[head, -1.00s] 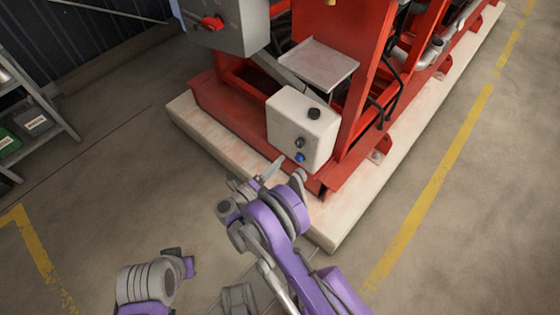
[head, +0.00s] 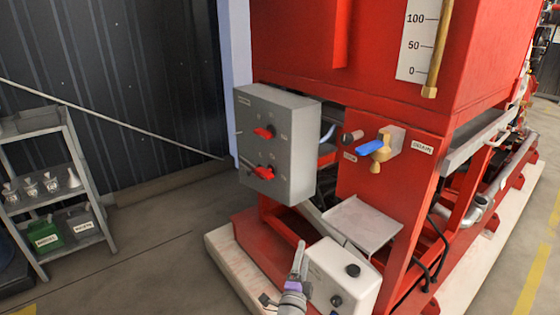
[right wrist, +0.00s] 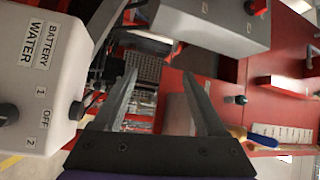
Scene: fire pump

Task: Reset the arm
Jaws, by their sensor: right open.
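My right gripper (head: 296,266) is low in the head view, just left of the white box (head: 342,277). In the right wrist view its two fingers (right wrist: 160,80) are spread with nothing between them. The white box, with dark knobs, also shows in that view (right wrist: 40,65), left of the fingers, labelled BATTERY WATER and 1, OFF, 2. A grey control box (head: 298,140) with two red switches (head: 264,172) hangs on the red frame; a grey box with a red knob shows in the wrist view (right wrist: 215,22). My left gripper is out of view.
A red tank (head: 380,55) stands above, with a blue-handled drain valve (head: 372,147) and a level gauge (head: 423,38). A grey tray (head: 352,222) juts out above the white box. A shelf rack (head: 78,205) stands left. Floor between is clear.

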